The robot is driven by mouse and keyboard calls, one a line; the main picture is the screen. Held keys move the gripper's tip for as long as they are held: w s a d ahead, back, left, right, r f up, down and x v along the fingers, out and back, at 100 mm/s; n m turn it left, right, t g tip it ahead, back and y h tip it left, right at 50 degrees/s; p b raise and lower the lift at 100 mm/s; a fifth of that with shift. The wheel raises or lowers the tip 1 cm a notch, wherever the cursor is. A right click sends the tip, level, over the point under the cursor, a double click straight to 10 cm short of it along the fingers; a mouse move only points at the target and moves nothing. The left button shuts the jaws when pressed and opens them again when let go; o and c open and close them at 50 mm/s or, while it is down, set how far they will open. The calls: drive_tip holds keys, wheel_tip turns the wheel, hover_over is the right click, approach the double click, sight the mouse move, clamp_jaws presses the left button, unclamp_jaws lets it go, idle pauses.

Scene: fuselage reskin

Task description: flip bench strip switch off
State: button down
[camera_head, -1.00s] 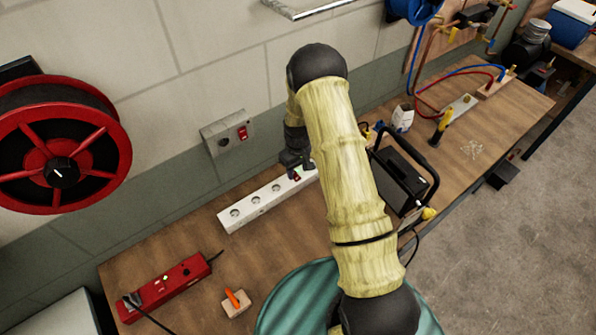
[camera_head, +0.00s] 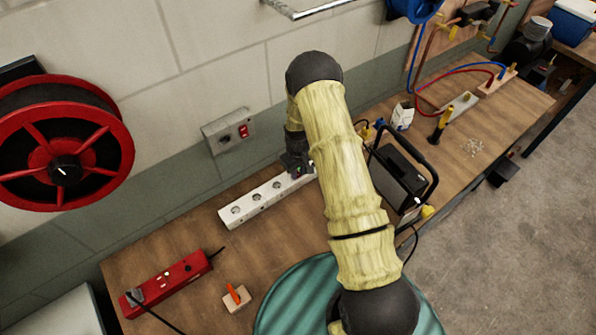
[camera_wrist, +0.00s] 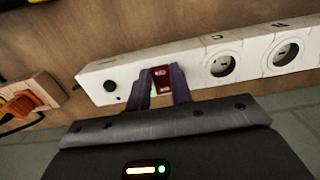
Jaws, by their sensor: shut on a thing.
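The bench strip (camera_head: 259,200) is a long white bar with round sockets, lying on the wooden bench near the wall. It also shows in the wrist view (camera_wrist: 245,58). Its dark red switch (camera_wrist: 161,78) sits between a black round knob and the sockets in the wrist view. My gripper (camera_wrist: 165,82) has its two fingers on either side of the switch, shut on it. In the head view my gripper (camera_head: 298,172) is over the right end of the strip, and my arm hides part of that end.
A red device (camera_head: 168,283) and a small block with an orange lever (camera_head: 236,297) lie at the bench's left. A wall socket with a red switch (camera_head: 229,131) is behind the strip. A black-framed case (camera_head: 404,175) stands right of my arm.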

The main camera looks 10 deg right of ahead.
drive_tip(key=shift+f+g, duration=0.1)
drive_tip(key=shift+g, duration=0.2)
drive_tip(key=shift+w+a+g+h+b, duration=0.1)
drive_tip(key=shift+w+g+h+b, duration=0.25)
drive_tip(key=shift+g+b, duration=0.6)
drive_tip(key=shift+r+h+b, duration=0.2)
drive_tip(key=shift+h+b, duration=0.05)
drive_tip(key=shift+b, duration=0.2)
drive_tip(key=c, duration=1.2)
unclamp_jaws()
drive_tip(key=shift+c, duration=0.2)
drive_tip(key=shift+r, duration=0.15)
